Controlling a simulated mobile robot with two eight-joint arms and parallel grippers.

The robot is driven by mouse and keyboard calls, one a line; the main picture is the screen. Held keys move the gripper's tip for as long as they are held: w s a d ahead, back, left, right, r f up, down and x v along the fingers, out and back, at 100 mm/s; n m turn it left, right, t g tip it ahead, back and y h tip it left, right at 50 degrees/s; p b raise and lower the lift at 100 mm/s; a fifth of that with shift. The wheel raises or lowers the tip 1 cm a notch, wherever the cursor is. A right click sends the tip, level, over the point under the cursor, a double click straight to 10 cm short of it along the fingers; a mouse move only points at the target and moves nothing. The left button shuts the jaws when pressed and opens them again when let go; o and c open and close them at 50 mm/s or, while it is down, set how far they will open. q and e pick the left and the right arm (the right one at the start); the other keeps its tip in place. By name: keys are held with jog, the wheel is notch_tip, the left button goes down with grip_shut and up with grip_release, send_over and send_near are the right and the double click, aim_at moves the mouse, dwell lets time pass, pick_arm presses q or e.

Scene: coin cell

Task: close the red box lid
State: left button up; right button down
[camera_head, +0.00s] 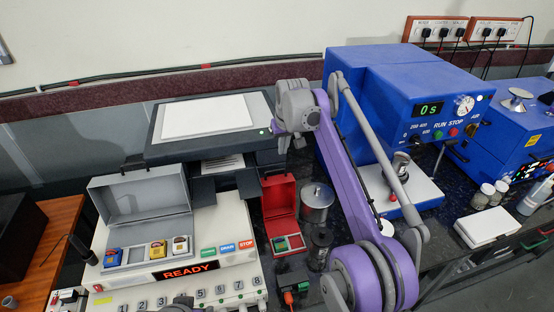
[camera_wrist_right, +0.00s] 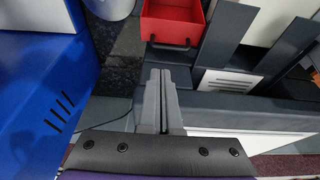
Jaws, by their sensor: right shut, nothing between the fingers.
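The red box (camera_head: 285,240) stands in the middle of the head view, right of the grey keypad machine. Its red lid (camera_head: 279,195) is open and stands up at the back, with a small dark handle at its top edge. Small coloured items lie in the box front. In the right wrist view the red lid (camera_wrist_right: 172,22) shows at the top, with its dark handle (camera_wrist_right: 170,46). My right gripper (camera_wrist_right: 160,76) is shut and empty, apart from the handle. In the head view the right gripper (camera_head: 277,127) is above and behind the lid.
A metal pot (camera_head: 316,203) stands close right of the red box. The grey machine's open lid (camera_head: 140,196) rises to the left. A dark flat-topped unit (camera_head: 165,150) is behind. A blue machine (camera_head: 370,90) stands behind my right arm.

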jog(key=x, duration=0.3)
jog(key=a+x, duration=0.1)
jog(key=x, duration=0.2)
jog(key=b+x, duration=0.1)
jog(key=x, duration=0.2)
jog(key=shift+w+a+f, duration=0.2)
jog(key=shift+f, duration=0.1)
